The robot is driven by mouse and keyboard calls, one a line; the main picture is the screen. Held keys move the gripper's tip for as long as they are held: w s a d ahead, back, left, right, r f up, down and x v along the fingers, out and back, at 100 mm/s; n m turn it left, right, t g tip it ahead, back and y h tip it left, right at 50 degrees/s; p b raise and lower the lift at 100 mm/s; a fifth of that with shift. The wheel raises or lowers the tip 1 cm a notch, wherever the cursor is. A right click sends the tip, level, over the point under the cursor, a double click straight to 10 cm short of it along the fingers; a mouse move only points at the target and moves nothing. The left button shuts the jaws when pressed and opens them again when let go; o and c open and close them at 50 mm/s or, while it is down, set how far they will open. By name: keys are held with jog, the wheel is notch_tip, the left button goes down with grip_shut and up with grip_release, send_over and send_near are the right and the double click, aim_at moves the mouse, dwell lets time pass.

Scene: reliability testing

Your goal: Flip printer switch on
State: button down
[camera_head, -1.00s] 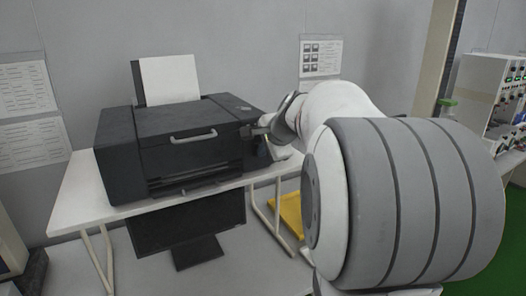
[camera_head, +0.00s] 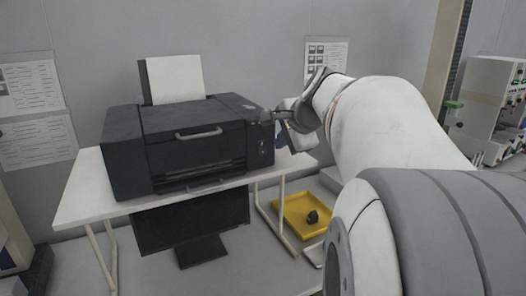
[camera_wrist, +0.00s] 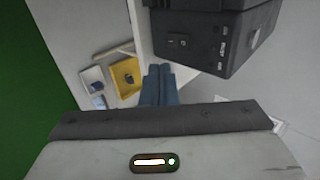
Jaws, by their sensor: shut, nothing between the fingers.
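The black printer (camera_head: 190,140) stands on a white table, with white paper upright at its back. Its right side panel shows in the wrist view, with a small dark rocker switch (camera_wrist: 180,41) and several small ports or buttons beside it. Which way the switch is tipped is too small to tell. My gripper (camera_wrist: 160,70) is shut and empty, its blue-grey fingers side by side. In the wrist view the fingertips lie below and left of the switch, apart from it. In the head view my gripper is beside the printer's right side, and the fingertips are hard to make out.
The white table (camera_head: 85,190) has a little free room at the printer's right. A yellow tray (camera_head: 290,222) with a dark object in it is on the floor. A dark monitor (camera_head: 190,222) is below the table. An equipment rack (camera_head: 490,110) stands at right.

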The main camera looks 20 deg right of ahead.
jog(key=v, duration=0.5)
jog(key=shift+r+b, duration=0.15)
jog(key=shift+b, duration=0.15)
jog(key=f+b, duration=0.1)
jog(key=b, duration=0.4)
jog(key=shift+s+f, duration=0.1)
jog(key=shift+f, duration=0.3)
jog(key=shift+a+r+g, duration=0.1)
jog(key=shift+r+g, duration=0.05)
jog(key=shift+g, duration=0.15)
